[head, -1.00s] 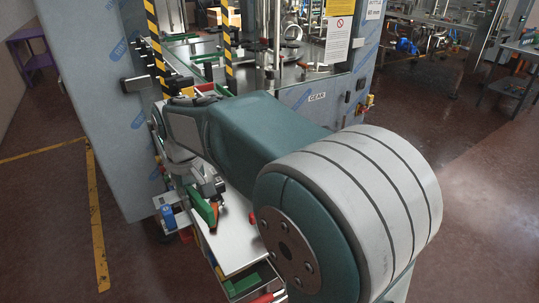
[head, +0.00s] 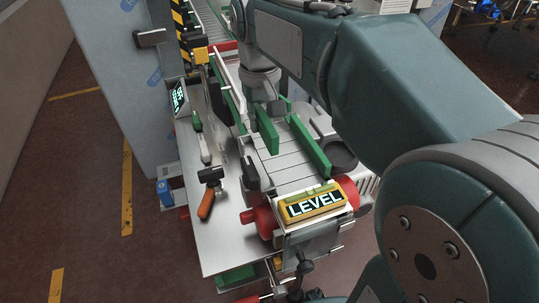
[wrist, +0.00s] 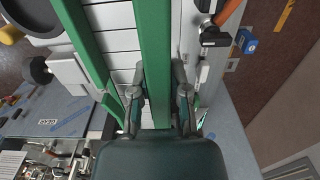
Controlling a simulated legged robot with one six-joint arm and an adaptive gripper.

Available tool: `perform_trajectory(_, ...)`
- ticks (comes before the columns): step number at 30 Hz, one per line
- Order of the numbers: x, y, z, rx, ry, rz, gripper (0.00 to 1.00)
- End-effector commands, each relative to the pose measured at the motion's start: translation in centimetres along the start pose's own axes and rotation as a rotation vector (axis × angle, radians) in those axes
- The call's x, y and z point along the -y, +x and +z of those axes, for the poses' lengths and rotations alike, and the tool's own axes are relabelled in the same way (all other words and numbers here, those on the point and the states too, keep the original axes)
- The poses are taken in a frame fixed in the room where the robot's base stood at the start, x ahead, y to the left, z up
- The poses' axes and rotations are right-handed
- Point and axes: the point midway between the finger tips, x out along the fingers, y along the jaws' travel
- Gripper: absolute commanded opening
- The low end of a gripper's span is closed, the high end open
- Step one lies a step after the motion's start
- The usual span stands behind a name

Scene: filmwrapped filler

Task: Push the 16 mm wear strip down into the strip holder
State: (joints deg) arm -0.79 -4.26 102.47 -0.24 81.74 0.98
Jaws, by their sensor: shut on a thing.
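A green strip (wrist: 153,55), which I take for the wear strip, runs lengthwise between the fingers of my gripper (wrist: 158,103) in the wrist view. The fingers are shut on it. The same strip (head: 267,137) shows in the head view above the pale slatted bed, where my arm partly covers the gripper. A second green strip (wrist: 80,40) runs beside it in the wrist view; it is the right-hand one (head: 310,146) in the head view. I cannot make out the strip holder clearly, nor whether the held strip sits in it.
A dark round cup (head: 341,155) stands at the right.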

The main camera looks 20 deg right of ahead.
Motion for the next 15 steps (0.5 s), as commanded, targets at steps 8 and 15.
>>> perform_trajectory(8, -0.2, 5.0, 0.1, 0.005, -0.002, -0.004, 0.00)
perform_trajectory(15, -0.8, 7.9, 0.1, 0.005, -0.002, -0.009, 0.00)
